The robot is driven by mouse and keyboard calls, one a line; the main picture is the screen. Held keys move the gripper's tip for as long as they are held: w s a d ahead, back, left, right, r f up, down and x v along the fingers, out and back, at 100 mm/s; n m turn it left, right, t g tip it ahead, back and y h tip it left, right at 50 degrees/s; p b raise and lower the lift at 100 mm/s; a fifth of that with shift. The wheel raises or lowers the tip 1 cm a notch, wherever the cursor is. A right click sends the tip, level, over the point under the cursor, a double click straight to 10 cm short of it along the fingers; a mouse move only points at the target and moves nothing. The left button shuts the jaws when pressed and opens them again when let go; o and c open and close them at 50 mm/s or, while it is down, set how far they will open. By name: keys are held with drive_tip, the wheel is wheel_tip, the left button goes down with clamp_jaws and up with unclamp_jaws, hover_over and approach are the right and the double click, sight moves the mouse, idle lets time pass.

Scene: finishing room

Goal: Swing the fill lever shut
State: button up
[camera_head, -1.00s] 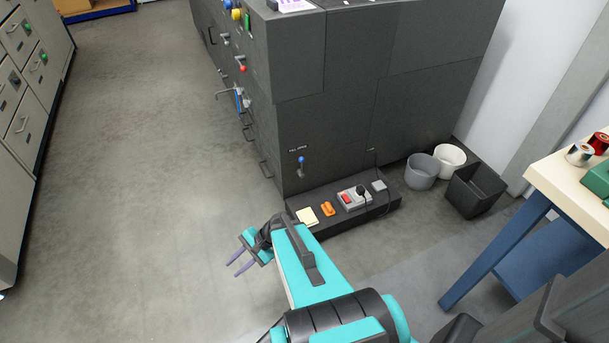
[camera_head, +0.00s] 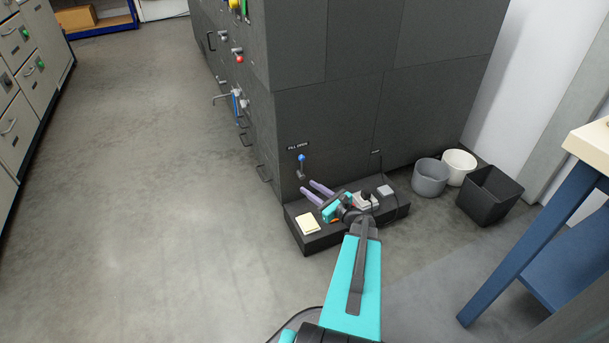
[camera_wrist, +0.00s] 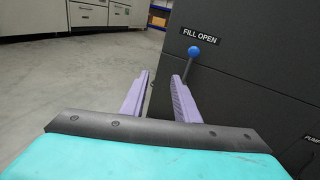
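The fill lever (camera_head: 301,165) is a short grey lever with a blue ball knob, low on the end face of the dark grey machine. Its blue knob (camera_wrist: 194,51) points up in the wrist view, just under the "FILL OPEN" label (camera_wrist: 199,36). My gripper (camera_head: 312,187) is above the black step at the machine's foot, just below the lever. Its two lilac fingers (camera_wrist: 163,78) are apart with nothing between them. In the wrist view the right finger partly covers the lever's lower part. I cannot tell whether it touches.
The black step (camera_head: 318,241) carries a cream pad (camera_head: 308,223) and a switch box (camera_head: 368,202) with a cable. Two round buckets (camera_head: 430,178) and a black bin (camera_head: 489,196) stand to the right. A blue-legged table (camera_head: 530,245) is at the right. The floor at left is clear.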

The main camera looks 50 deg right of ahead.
sight(302, 164)
drive_tip(key=s+d, duration=0.1)
drive_tip(key=s+d+m+h, duration=0.1)
drive_tip(key=d, duration=0.1)
drive_tip(key=d+m+h+b, duration=0.1)
drive_tip(key=d, duration=0.1)
drive_tip(key=shift+s+r, duration=0.4)
drive_tip(key=shift+w, duration=0.1)
drive_tip(key=shift+w+d+b, duration=0.4)
drive_tip(key=shift+w+b, duration=0.35)
drive_tip(key=shift+w, duration=1.5)
drive_tip(key=shift+w+d+b, duration=0.4)
drive_tip(key=shift+w+b, duration=0.3)
drive_tip(key=shift+w, duration=1.55)
drive_tip(key=shift+w+d+b, duration=0.4)
drive_tip(key=shift+w+b, duration=0.35)
drive_tip(key=shift+w, duration=1.5)
clamp_jaws()
